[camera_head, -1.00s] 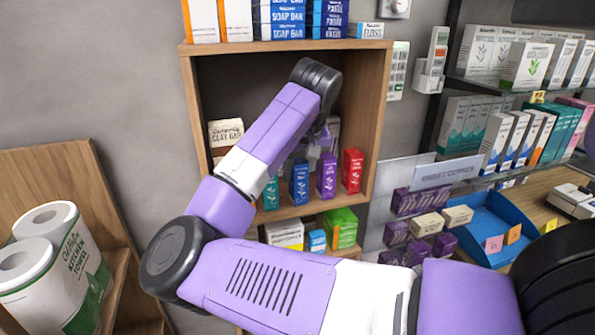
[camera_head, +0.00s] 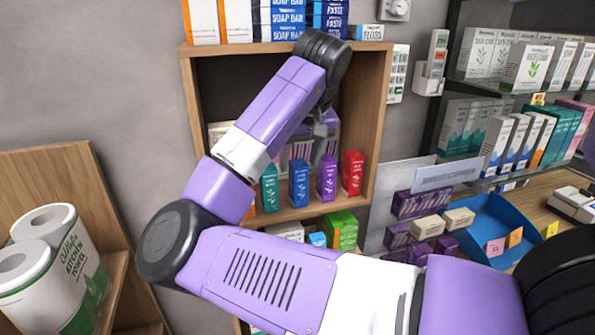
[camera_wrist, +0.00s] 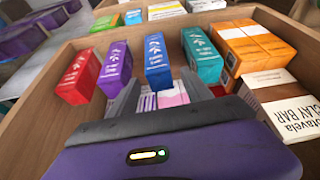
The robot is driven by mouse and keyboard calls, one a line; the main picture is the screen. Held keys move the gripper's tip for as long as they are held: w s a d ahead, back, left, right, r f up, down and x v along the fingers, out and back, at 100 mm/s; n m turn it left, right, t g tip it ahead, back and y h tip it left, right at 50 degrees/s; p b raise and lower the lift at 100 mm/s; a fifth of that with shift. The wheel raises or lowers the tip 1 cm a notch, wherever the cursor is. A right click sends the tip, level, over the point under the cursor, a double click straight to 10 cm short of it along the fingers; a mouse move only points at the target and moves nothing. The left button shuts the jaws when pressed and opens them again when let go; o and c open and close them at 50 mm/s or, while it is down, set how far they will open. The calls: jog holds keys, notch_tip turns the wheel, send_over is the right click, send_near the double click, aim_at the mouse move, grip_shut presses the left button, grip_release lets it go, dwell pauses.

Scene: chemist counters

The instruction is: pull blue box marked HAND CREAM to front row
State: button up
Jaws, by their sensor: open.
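A blue box (camera_head: 299,183) stands upright at the front of the shelf compartment, between a teal box (camera_head: 270,187) and a purple box (camera_head: 326,178). In the wrist view the blue box (camera_wrist: 157,62) is just beyond the fingertips; its small print is unreadable. My gripper (camera_head: 320,148) is inside the compartment, above and behind these boxes, partly hidden by my arm. In the wrist view my gripper (camera_wrist: 163,84) is open, its fingers apart, with pale pink and white packs (camera_wrist: 165,98) showing between them. I see no second blue box in this compartment.
A red box (camera_head: 352,173) stands right of the purple one, near the wooden side wall (camera_head: 376,120). Orange boxes (camera_wrist: 250,45) and a clay bar box (camera_wrist: 285,105) are on the teal box's side. SOAP BAR boxes stand on top; green boxes (camera_head: 340,230) stand below.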

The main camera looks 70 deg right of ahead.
jog(key=shift+v, duration=1.25)
